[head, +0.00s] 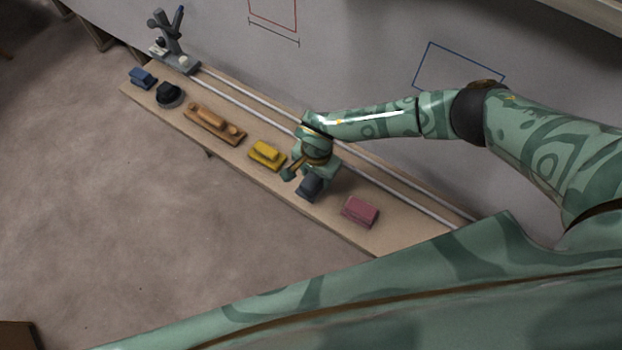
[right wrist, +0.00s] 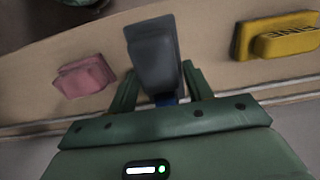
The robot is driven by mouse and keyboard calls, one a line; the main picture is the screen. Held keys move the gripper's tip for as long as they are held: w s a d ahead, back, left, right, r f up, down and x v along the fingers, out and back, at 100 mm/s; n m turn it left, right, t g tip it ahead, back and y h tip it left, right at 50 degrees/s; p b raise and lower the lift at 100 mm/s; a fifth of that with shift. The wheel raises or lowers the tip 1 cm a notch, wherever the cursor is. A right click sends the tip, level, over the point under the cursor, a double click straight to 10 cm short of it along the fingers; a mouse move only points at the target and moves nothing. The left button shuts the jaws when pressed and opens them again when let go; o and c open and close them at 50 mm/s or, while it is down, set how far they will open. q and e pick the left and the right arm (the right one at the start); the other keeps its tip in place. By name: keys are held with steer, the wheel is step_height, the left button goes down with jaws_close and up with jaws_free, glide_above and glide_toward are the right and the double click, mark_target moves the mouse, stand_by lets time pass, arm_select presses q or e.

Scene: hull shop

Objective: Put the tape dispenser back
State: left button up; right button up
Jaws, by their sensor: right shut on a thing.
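A dark grey, blocky thing, which I take to be the tape dispenser (head: 310,188), is between the fingers of my right gripper (head: 306,178), over the wooden shelf board (head: 395,238). In the right wrist view the dark grey thing (right wrist: 153,55) fills the gap between the green fingers of the right gripper (right wrist: 160,85), with a bit of blue at its near end. The right gripper is shut on it. I cannot tell whether it touches the board. My left gripper is not in view.
A pink block (head: 360,211) and a yellow tool (head: 267,154) lie on either side of the gripper. Further left are an orange plane-like tool (head: 213,123), a black round thing (head: 169,94), a blue block (head: 142,78) and a grey stand (head: 176,60). Pale rails (head: 240,103) run behind.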

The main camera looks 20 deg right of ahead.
mark_target(313, 179)
steer(key=shift+w+a+f, duration=0.2)
steer(key=shift+w+f, duration=0.35)
steer(key=shift+f, duration=0.1)
step_height(313, 179, down, 4)
steer(key=shift+w+r+b, duration=0.1)
steer(key=shift+r+b, duration=0.15)
steer(key=shift+b, duration=0.95)
steer(key=shift+c, duration=0.8)
steer(key=shift+r, duration=0.1)
steer(key=o, duration=1.1)
step_height(313, 179, up, 12)
steer(key=p, duration=0.5)
